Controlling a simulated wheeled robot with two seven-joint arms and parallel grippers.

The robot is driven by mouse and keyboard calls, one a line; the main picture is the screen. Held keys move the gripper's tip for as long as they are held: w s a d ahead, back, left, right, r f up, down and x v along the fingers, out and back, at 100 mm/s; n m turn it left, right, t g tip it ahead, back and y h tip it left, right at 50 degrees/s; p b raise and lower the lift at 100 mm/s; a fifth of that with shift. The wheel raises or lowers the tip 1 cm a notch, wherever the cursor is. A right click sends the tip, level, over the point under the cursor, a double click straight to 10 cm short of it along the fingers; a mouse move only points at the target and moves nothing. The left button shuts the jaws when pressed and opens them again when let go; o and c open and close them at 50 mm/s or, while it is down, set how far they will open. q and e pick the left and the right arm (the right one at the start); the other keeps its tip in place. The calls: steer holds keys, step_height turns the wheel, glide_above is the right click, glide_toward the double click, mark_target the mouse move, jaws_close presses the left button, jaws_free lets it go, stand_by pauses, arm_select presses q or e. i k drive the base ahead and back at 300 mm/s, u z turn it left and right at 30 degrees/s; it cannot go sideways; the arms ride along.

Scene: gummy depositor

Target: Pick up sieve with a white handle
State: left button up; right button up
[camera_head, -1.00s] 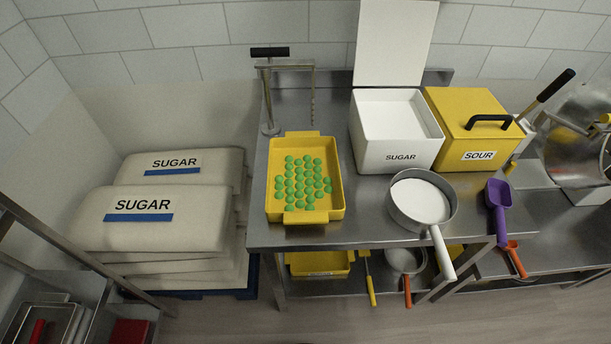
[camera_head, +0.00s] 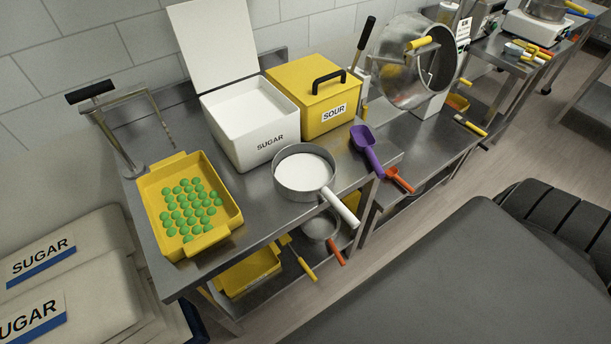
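The sieve with a white handle (camera_head: 296,191) is a round grey metal pan with white powder inside. It sits near the front edge of the steel table (camera_head: 262,218), in the middle of the head view. Its white handle (camera_head: 340,208) points to the lower right and sticks out past the table edge. Neither my left nor my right gripper shows in the head view.
Behind the sieve stand an open white SUGAR box (camera_head: 240,145) and a yellow SOUR box (camera_head: 310,112). A yellow tray (camera_head: 165,232) of green gummies lies left. A purple scoop (camera_head: 366,146) lies right. Another sieve (camera_head: 318,228) with an orange handle is on the lower shelf.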

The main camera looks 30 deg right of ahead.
mark_target(302, 172)
steer(key=z, duration=0.3)
steer(key=k, duration=0.35)
steer(key=z, duration=1)
steer(key=k, duration=1.05)
steer(key=z, duration=1.05)
steer(key=i, duration=1.15)
steer(key=u, duration=0.55)
